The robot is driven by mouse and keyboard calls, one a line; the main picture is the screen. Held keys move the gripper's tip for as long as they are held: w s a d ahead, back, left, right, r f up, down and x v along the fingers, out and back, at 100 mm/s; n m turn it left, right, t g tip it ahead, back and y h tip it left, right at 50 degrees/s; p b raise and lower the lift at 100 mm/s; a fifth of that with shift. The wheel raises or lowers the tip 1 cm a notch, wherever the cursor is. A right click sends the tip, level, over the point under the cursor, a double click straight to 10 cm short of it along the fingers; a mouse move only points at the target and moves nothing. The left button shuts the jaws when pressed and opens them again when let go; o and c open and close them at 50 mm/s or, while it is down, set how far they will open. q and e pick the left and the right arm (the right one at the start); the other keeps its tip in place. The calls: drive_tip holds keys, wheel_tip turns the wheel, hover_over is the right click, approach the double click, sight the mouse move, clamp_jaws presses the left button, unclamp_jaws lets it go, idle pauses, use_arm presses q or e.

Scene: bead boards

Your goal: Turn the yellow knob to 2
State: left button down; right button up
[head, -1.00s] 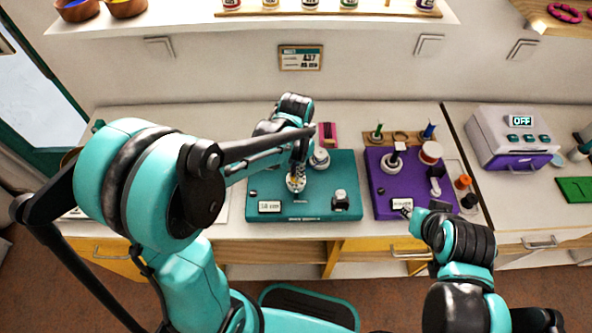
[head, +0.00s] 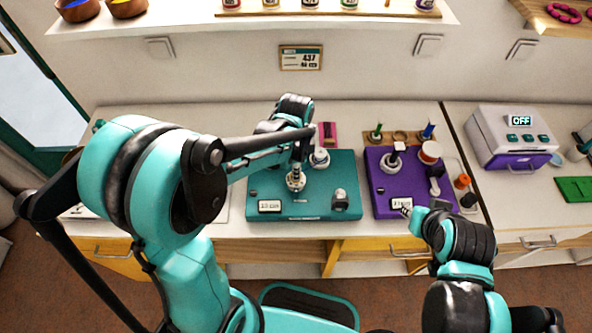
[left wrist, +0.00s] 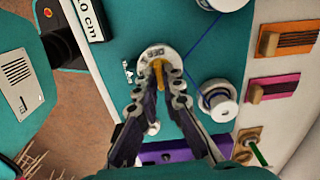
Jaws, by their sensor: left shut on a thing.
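The yellow knob (left wrist: 158,72) shows in the left wrist view on a round white dial (left wrist: 152,56) with small dark marks, set in the teal board. My left gripper (left wrist: 160,84) is shut on the knob, its fingertips on either side. Which mark the knob points to is unclear. In the head view my left gripper (head: 297,173) points down at the dial on the teal board (head: 325,205) and hides most of the knob. My right gripper (head: 407,211) is by the front of the purple board (head: 383,205); its fingers are too small to read.
The teal board carries a small display (head: 270,206), a dark block with a pale knob (head: 340,199) and a white spool (head: 319,158). A white machine reading OFF (head: 500,125) stands at the right. A shelf (head: 180,22) overhangs the back.

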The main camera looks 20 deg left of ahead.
use_arm(q)
drive_tip(key=shift+m, duration=0.3)
drive_tip(key=c, duration=1.7)
unclamp_jaws()
wheel_tip(320, 180, up, 12)
